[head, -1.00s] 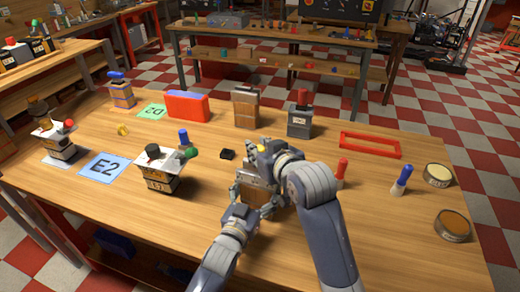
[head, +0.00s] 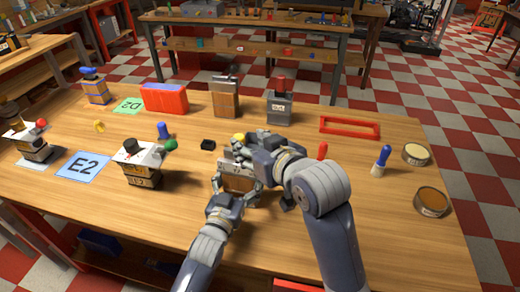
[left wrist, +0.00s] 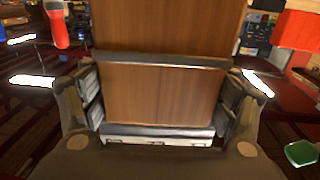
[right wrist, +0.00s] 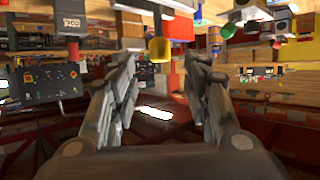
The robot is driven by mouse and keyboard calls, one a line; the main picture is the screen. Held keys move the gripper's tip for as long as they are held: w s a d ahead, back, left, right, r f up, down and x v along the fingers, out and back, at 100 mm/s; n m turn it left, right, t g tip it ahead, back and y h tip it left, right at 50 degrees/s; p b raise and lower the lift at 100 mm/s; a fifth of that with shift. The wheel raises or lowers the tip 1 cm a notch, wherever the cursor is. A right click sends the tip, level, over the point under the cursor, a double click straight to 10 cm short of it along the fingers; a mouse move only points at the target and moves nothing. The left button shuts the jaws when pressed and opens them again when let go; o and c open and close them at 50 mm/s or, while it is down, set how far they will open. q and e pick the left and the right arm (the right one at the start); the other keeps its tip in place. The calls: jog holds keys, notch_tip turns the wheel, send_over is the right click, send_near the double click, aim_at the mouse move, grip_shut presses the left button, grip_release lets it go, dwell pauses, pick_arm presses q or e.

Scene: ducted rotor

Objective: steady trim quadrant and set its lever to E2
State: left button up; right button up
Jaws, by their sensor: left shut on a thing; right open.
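A wooden block-shaped unit with a yellow knob (head: 239,137), which I take for the trim quadrant (head: 238,184), stands near the table's middle. My left gripper (head: 235,190) is shut on its sides. In the left wrist view its wooden body (left wrist: 160,95) fills the space between the fingers. My right gripper (head: 250,152) is open beside the unit's top, close to the yellow knob. In the right wrist view the knob (right wrist: 160,48) shows beyond and between the open fingers, apart from them. Its scale marks are hidden or too small to read.
A blue E2 card (head: 83,166) and a unit with a green knob (head: 143,165) are to the left. A red-knobbed grey unit (head: 280,105), wooden box (head: 225,101) and red frame (head: 350,127) stand behind. A red-handled tool (head: 322,151) is close to my right arm.

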jog(key=shift+v, duration=2.2)
pick_arm(q)
jog(key=o, duration=1.4)
jog(key=shift+c, duration=0.2)
